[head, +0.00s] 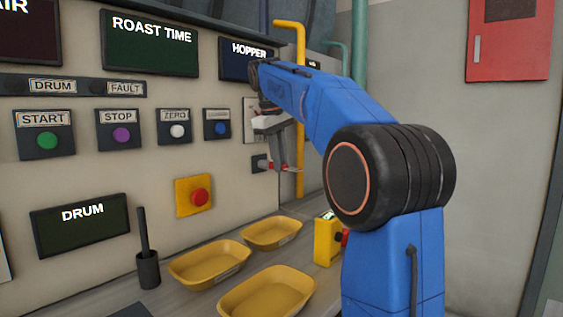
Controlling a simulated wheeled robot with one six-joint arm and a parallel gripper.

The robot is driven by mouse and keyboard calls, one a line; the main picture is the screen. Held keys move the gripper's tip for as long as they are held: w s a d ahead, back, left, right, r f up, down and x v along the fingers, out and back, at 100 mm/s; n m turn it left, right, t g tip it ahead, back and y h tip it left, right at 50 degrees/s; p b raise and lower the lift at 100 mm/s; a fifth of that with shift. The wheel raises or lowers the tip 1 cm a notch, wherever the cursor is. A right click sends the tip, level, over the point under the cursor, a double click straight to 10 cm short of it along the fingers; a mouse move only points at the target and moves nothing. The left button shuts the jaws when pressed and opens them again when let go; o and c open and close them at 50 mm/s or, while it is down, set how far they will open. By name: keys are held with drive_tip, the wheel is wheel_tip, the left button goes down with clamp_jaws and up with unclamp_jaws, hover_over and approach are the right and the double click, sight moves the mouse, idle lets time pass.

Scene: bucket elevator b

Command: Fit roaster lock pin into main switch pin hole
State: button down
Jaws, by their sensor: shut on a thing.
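My gripper (276,158) is by the right part of the control panel, small in the head view, with its jaws pointing down. It is shut on a small thin pin with red on it (285,167), which I take to be the roaster lock pin. The pin lies roughly level. A small dark block (258,163) on the panel is just left of the jaws. A pale plate (249,128) above it, perhaps the main switch, is partly covered by my arm. I cannot make out the pin hole or whether the pin touches anything.
Yellow trays (208,262) and a black holder with a rod (148,268) stand on the counter below. A yellow box with a red knob (327,242) stands near my arm. A yellow pipe (300,95) runs behind the gripper. A red emergency button (199,197) is left.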

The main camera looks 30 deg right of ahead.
sight(290, 168)
drive_tip(key=shift+s, duration=0.1)
idle(0.3)
drive_tip(key=shift+s+d, duration=0.3)
drive_tip(key=shift+s, duration=0.5)
drive_tip(key=shift+s+d, duration=0.3)
drive_tip(key=shift+s, duration=0.45)
drive_tip(key=shift+w+a, duration=0.35)
drive_tip(key=shift+w, duration=0.55)
drive_tip(key=shift+w+a, duration=0.3)
drive_tip(key=shift+w, duration=0.55)
idle(1.1)
drive_tip(key=c, duration=1.7)
unclamp_jaws()
drive_tip(key=shift+o, duration=0.2)
drive_tip(key=shift+s, duration=0.1)
